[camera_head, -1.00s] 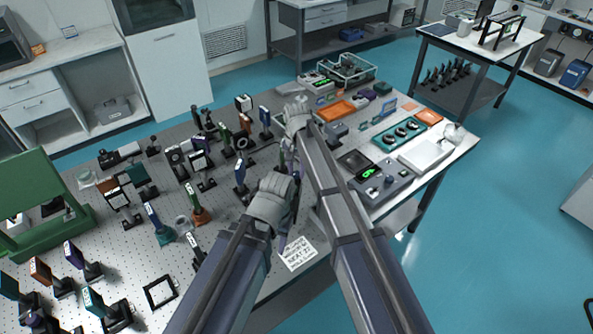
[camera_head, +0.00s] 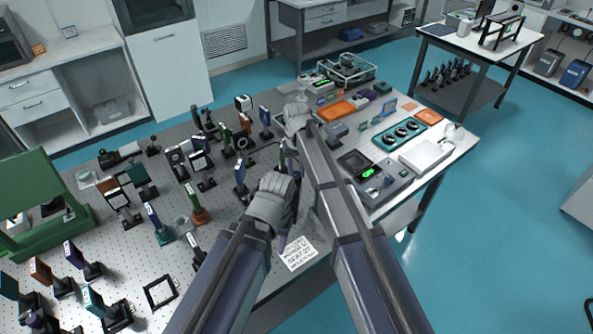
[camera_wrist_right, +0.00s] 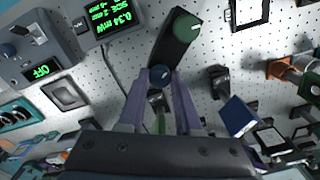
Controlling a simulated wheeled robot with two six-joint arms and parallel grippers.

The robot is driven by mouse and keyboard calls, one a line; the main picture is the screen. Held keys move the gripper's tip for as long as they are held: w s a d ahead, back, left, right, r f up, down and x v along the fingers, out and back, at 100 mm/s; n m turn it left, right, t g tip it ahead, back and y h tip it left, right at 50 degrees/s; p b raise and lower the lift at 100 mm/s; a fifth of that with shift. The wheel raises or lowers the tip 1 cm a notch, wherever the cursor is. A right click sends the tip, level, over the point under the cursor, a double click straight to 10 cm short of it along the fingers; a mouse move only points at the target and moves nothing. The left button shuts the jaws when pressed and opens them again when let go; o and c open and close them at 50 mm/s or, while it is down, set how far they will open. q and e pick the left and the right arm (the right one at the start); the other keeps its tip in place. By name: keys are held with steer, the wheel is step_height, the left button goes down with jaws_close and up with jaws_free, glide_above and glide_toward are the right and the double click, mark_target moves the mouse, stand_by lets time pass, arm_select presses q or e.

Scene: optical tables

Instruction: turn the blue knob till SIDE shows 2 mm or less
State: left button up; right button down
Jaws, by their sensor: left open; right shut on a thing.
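The blue knob (camera_wrist_right: 161,74) is a dark blue round knob on a black mount in the right wrist view. My right gripper (camera_wrist_right: 160,82) has its two purple fingers shut on it, one on each side. A larger green knob (camera_wrist_right: 187,27) sits farther along the same mount. The black readout (camera_wrist_right: 108,20) glows with green text including a SIDE line and about 0.34 mW; I cannot surely read the SIDE figure.
A grey box (camera_wrist_right: 38,60) with an OFF display stands beside the readout. A blue plate on a post (camera_wrist_right: 237,116) stands right of my right gripper. A white printed card (camera_head: 298,254) lies by my left gripper. Several posts crowd the perforated table (camera_head: 225,225).

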mark_target(296, 173)
steer(key=shift+n, duration=2.1)
steer(key=c, duration=0.6)
jaws_free()
steer(key=shift+r, duration=0.1)
step_height(296, 173, up, 8)
steer(key=p, duration=0.8)
steer(key=shift+f, duration=0.2)
